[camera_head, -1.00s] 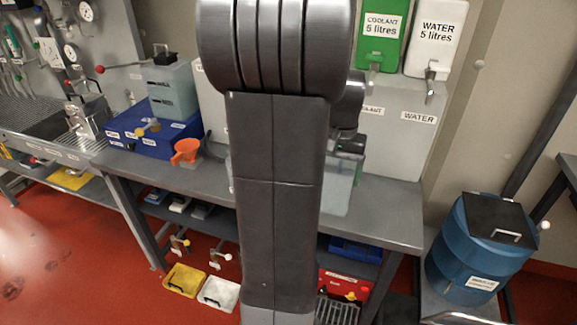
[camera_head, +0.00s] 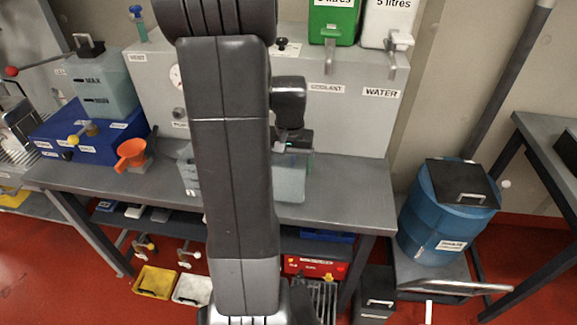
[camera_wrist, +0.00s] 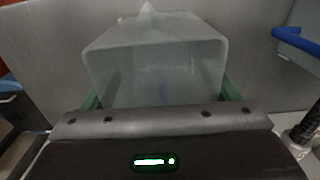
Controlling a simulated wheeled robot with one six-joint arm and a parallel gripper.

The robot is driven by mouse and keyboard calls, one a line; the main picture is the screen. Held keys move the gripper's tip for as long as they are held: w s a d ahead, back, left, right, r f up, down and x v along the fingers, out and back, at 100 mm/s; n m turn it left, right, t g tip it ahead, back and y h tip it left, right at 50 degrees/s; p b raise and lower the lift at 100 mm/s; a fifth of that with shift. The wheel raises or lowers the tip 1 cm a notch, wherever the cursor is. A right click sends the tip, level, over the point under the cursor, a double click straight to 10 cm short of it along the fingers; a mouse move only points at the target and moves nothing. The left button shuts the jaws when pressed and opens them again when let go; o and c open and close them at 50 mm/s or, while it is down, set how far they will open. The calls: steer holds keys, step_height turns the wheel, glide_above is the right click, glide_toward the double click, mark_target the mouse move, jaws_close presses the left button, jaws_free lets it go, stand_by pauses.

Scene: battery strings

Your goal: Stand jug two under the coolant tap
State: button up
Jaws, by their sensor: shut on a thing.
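A clear, pale jug (camera_head: 290,182) is partly hidden behind my arm at the bench's front part in the head view. No number shows on it. My gripper (camera_head: 296,140) is shut on this jug. In the wrist view the jug (camera_wrist: 155,65) sits between the green finger pads. I cannot tell whether its base touches the bench. The green coolant container (camera_head: 334,22) hangs at the top, with its grey tap (camera_head: 330,60) above the COOLANT label (camera_head: 326,88). The jug is in front of that tap and a little left of it in the picture.
The white water container (camera_head: 388,22) and its tap (camera_head: 390,65) are right of the coolant. The bench (camera_head: 345,200) is clear at right.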

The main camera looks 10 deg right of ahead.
steer(key=shift+f, duration=0.6)
steer(key=shift+f, duration=0.1)
steer(key=shift+f, duration=0.15)
steer(key=o, duration=0.9)
steer(key=shift+o, duration=0.2)
